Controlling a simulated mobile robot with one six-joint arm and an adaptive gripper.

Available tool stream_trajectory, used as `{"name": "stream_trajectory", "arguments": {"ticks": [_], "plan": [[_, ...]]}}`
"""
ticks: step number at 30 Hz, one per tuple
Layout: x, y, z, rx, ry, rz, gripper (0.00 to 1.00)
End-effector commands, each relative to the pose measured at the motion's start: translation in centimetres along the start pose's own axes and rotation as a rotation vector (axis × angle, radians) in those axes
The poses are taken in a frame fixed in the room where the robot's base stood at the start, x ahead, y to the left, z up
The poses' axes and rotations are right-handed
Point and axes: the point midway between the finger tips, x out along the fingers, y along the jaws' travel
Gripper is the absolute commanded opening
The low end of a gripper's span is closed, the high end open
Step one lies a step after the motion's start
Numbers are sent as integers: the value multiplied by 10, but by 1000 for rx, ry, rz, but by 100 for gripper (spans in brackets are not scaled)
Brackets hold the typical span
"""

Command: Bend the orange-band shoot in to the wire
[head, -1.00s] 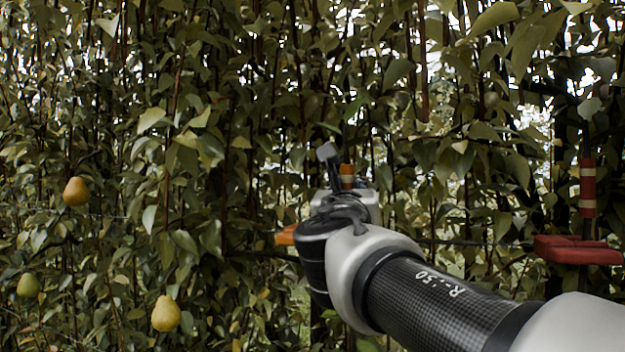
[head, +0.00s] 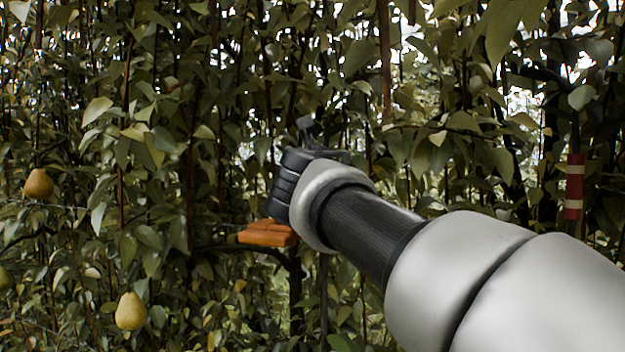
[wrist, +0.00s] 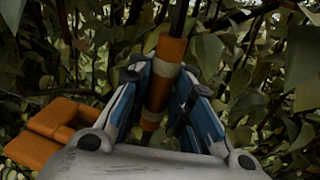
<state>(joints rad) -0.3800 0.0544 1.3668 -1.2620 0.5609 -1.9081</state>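The orange-band shoot (wrist: 169,49) shows in the wrist view as a dark stem with orange and pale bands, running up between the fingers. My gripper (wrist: 164,77) has its blue-padded fingers drawn in on both sides of the banded part and looks shut on it. In the head view my gripper (head: 306,128) is mostly hidden behind my wrist, and the band is hidden too. An orange clip (head: 267,233) sits on the wire (head: 222,225) just left of and below my wrist. The clip (wrist: 58,130) also shows at the lower left in the wrist view, beside the gripper.
A shoot with a red and white band (head: 574,187) stands at the right. Yellow pears (head: 130,311) and (head: 38,184) hang at the left. Dense leaves and upright stems fill the background. My arm covers the lower right.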

Motion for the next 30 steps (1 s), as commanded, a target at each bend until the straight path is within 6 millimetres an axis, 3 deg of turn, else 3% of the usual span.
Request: {"name": "stream_trajectory", "arguments": {"ticks": [11,20,25,30], "plan": [[0,0,-1,0,1,-1,39],[-1,0,0,0,0,0,39],[-19,1,1,0,-1,2,39],[-55,2,1,0,-2,4,39]]}}
